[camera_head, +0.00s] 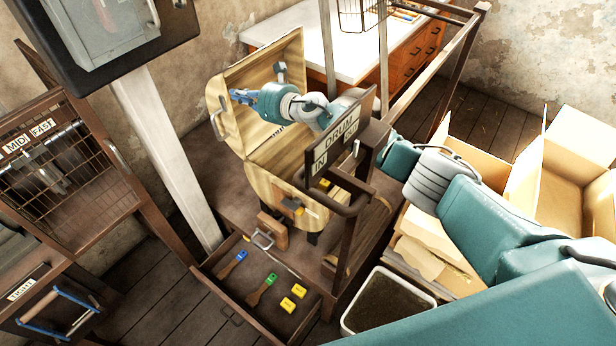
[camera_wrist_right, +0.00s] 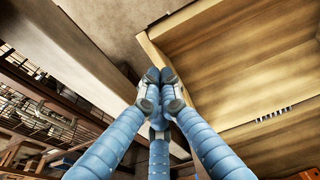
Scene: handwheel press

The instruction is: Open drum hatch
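The wooden drum (camera_head: 290,205) stands at the centre of the head view behind a "DRUM IN" sign. Its hatch (camera_head: 262,72) is a box-like wooden lid, raised up and back, with its pale inside showing. A metal handle (camera_head: 217,122) sits on the hatch's left side. My right gripper (camera_head: 240,97) is at the open side of the hatch, near its left edge. In the right wrist view its blue fingers (camera_wrist_right: 160,76) meet at the tips beside the wooden edge (camera_wrist_right: 150,50), with nothing visible between them; contact is unclear. My left gripper is not in view.
The dark sign (camera_head: 341,135) and its frame stand in front of the drum, close to my right arm. An open drawer (camera_head: 225,295) below holds brushes and yellow blocks. Cardboard boxes (camera_head: 560,185) are at right. A pale post (camera_head: 165,150) stands left of the hatch.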

